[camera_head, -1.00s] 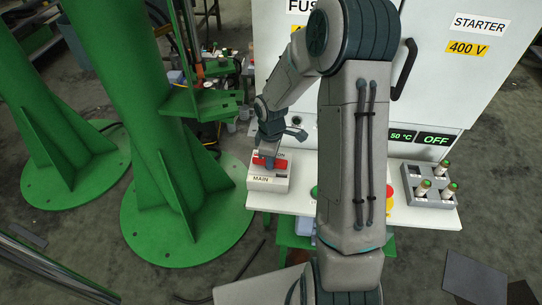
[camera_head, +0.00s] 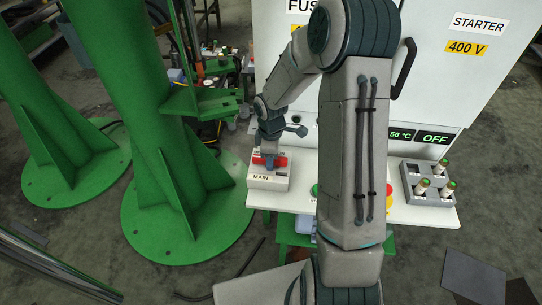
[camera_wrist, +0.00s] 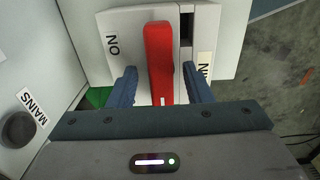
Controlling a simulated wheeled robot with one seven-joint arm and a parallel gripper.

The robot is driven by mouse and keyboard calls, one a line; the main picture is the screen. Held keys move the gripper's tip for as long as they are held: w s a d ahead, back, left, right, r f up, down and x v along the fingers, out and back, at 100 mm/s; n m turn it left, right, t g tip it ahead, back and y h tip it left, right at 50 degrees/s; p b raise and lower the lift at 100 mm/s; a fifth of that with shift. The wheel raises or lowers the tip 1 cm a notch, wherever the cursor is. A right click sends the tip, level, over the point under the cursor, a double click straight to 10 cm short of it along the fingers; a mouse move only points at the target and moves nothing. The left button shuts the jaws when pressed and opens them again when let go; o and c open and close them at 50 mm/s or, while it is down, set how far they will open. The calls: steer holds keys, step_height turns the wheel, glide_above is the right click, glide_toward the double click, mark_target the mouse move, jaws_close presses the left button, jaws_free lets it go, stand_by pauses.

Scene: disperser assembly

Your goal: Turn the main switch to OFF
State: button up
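The main switch is a white box (camera_head: 281,183) with a MAIN label on its near side, at the left end of the white bench. Its red lever (camera_head: 281,161) lies across the top in the head view. In the wrist view the red lever (camera_wrist: 158,62) stands between the ON label (camera_wrist: 113,43) and a dark slot (camera_wrist: 186,28), with a partly hidden label at the right. My gripper (camera_wrist: 160,88) is open, with one blue finger on each side of the lever and a gap visible on both sides. No OFF label on the box is legible.
A white cabinet (camera_head: 420,95) with a handle stands behind the bench (camera_head: 440,213). A grey holder (camera_head: 411,181) with several cylinders sits at the right end, near a yellow-and-red button (camera_head: 389,197). A green column (camera_head: 150,110) stands left of the switch.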

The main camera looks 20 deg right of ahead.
step_height(320, 180, up, 14)
steer(key=shift+p, duration=0.4)
steer(key=shift+f, duration=0.1)
stand_by(0.5)
steer(key=s+r+m+t, duration=0.1)
steer(key=s+r+m, duration=0.3)
steer(key=s+m, duration=0.3)
steer(key=s+r+m+t, duration=0.1)
steer(key=s+r+m, duration=0.4)
steer(key=s, duration=0.8)
steer(key=shift+s+a+m+t, duration=0.25)
steer(key=shift+m+t, duration=0.15)
steer(key=shift+m, duration=0.6)
